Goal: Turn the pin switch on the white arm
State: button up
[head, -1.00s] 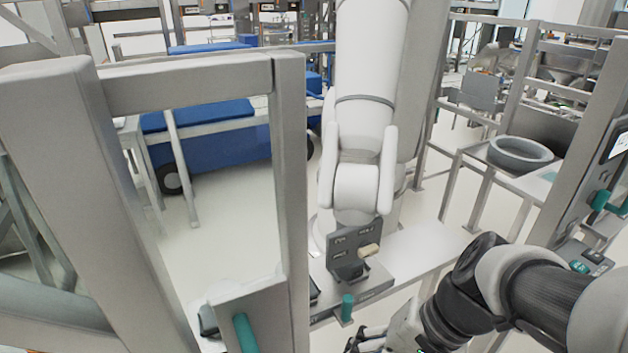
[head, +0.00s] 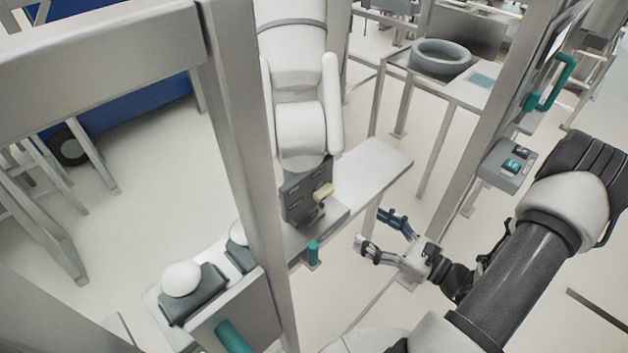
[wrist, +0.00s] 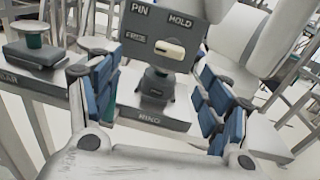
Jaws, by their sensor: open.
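The white arm (head: 298,95) hangs down in the middle of the head view, with a dark grey panel (head: 293,203) at its lower end. The pin switch (head: 323,191) is a beige lever sticking out of this panel. In the wrist view the panel (wrist: 140,50) reads PIN, HOLD and FREE, and the switch (wrist: 170,49) lies roughly level, nearer the right side. My gripper (head: 374,230) is open and empty, to the lower right of the panel. In the wrist view its blue-padded fingers (wrist: 155,78) stand either side of the panel, not touching the switch.
A grey base (head: 322,228) with a teal handle (head: 313,252) sits under the panel on a pale bench (head: 375,165). A metal frame post (head: 245,150) stands just left of the arm. Another post with a button box (head: 508,165) stands right.

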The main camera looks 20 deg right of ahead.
aim_at(328, 193)
jog(key=shift+m+t+h, duration=0.4)
jog(key=shift+m+h, duration=0.3)
jog(key=b+x, duration=0.1)
jog(key=x, duration=1)
jog(key=d+f+b+x, duration=0.1)
jog(key=x, duration=0.5)
jog(key=shift+w+d+f+b, duration=0.1)
jog(key=shift+w+b, duration=0.05)
jog(key=shift+b, duration=0.2)
jog(key=shift+c, duration=0.6)
jog(key=c, duration=1)
